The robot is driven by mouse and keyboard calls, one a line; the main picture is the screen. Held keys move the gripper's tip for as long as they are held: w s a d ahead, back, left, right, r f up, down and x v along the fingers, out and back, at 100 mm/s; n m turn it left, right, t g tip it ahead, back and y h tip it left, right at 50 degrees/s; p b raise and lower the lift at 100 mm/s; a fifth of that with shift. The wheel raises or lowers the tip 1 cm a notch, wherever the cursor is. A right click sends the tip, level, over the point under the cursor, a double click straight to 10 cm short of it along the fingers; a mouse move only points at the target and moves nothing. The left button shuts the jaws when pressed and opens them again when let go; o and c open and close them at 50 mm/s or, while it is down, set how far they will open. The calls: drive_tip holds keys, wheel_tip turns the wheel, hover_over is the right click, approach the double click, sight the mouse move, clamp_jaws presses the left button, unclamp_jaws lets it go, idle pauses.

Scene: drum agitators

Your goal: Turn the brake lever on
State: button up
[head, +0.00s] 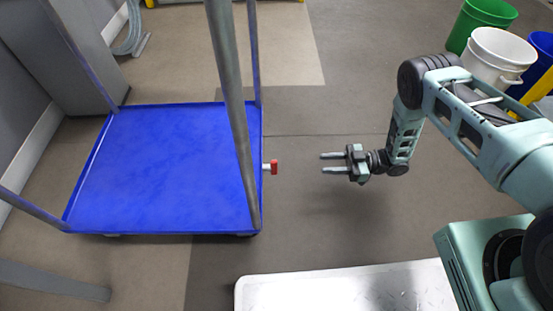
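The brake lever (273,167) is a small red-tipped piece with a pale stem. It sticks out from the right side of the blue cart (165,165), low down near the deck edge. My gripper (322,163) is to the right of the lever, apart from it. Its two fingers point left towards the lever, with a gap between them and nothing held. The lever's exact turn position is too small to tell.
A grey cart post (230,100) rises in front of the deck's right side. A white surface (340,290) lies at the bottom. Green (485,15), white (497,55) and blue (541,45) buckets stand at upper right. Floor between gripper and cart is clear.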

sight(274, 174)
drive_tip(key=shift+w+a+b, duration=0.15)
drive_tip(key=shift+a+b, duration=1.7)
drive_tip(key=shift+a, duration=2.45)
drive_tip(key=shift+w+a+b, duration=0.15)
drive_tip(key=shift+a+b, duration=1.7)
drive_tip(key=shift+a, duration=2.4)
clamp_jaws()
